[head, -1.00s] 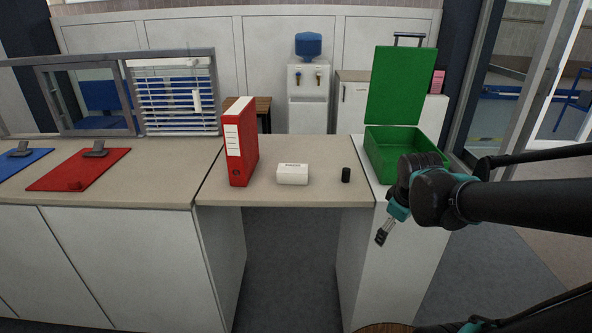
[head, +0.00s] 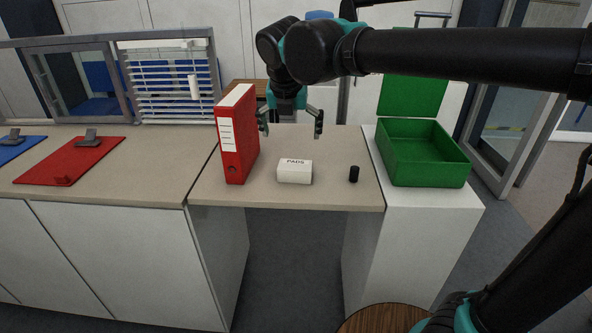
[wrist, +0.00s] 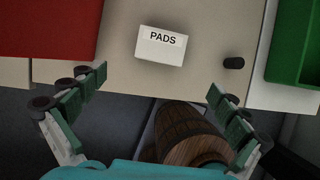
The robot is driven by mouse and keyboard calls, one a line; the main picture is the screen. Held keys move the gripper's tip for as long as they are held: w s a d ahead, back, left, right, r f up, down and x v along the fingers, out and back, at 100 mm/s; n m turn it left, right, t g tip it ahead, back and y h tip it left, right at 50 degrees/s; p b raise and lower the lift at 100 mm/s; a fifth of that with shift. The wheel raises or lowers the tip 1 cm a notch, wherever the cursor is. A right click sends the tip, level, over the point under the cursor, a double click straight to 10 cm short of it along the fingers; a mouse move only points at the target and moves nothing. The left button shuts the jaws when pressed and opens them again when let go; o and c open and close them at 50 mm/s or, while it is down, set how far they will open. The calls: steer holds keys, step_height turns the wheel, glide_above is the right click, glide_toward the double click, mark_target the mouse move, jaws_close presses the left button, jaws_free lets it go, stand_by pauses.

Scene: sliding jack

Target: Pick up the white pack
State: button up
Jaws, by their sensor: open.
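The white pack (head: 294,171) is a small box lettered PADS, lying on the beige counter between a red binder and a small black cylinder. In the wrist view the pack (wrist: 161,46) lies ahead of the fingertips, near the middle. My gripper (head: 292,122) is open and empty, with its fingers spread above the counter; in the head view it appears above the pack. In the wrist view my gripper (wrist: 158,80) has a finger on each side of the pack's lower edge, apart from it. Nothing hides the pack.
The red binder (head: 238,135) stands upright close to the left of the pack. The black cylinder (head: 354,174) stands to its right. An open green box (head: 424,155) sits on the white cabinet at right. A wooden barrel (wrist: 190,135) stands below the counter edge.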

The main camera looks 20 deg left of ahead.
mark_target(295, 165)
steer(key=x, duration=1.5)
steer(key=shift+w+d+f, duration=0.1)
steer(key=shift+f, duration=0.2)
steer(key=shift+c, duration=0.6)
steer(key=c, duration=0.9)
